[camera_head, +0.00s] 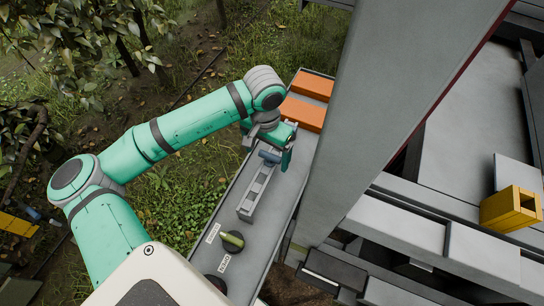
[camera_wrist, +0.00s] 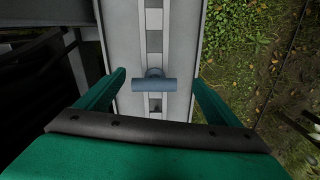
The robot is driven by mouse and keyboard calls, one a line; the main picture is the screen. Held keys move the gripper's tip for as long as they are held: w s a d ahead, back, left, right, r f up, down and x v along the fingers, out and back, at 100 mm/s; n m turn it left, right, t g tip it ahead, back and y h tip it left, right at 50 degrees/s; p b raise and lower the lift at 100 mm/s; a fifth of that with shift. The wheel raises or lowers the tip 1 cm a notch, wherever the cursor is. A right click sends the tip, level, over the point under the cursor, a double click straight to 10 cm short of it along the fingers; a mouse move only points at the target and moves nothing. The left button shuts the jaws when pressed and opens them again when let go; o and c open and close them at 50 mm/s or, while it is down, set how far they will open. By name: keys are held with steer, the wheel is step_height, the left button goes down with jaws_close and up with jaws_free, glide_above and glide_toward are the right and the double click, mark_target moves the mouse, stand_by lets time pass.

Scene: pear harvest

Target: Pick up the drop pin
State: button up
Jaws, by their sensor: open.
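The drop pin (camera_wrist: 154,83) is a blue-grey T-shaped piece with a crossbar handle. It stands in a slotted grey rail in the wrist view, centred ahead of my gripper (camera_wrist: 156,82). The two green fingers are open, one on each side of the pin, and appear apart from it. In the head view the pin (camera_head: 269,157) shows just below my gripper (camera_head: 270,156), over the slotted rail (camera_head: 247,208). The pin's lower part is hidden in the rail.
The rail lies on a long grey panel (camera_head: 216,216) with two orange blocks (camera_head: 302,115) at its far end. A large grey post (camera_head: 375,110) stands close on the right. Grass and foliage lie to the left.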

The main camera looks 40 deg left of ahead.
mark_target(270, 166)
steer(key=shift+s+d+f, duration=0.1)
steer(key=shift+f, duration=0.5)
steer(key=shift+d+f, duration=0.35)
steer(key=shift+f, duration=0.15)
steer(key=shift+d+f, duration=0.1)
steer(key=shift+f, duration=0.25)
steer(key=f, duration=0.4)
steer(key=shift+w+a+f, duration=0.1)
steer(key=shift+w+a, duration=0.1)
steer(key=shift+w, duration=0.25)
steer(key=shift+w, duration=0.1)
steer(key=c, duration=0.9)
steer(key=shift+s+a, duration=0.15)
steer(key=shift+s, duration=0.1)
steer(key=shift+c, duration=0.8)
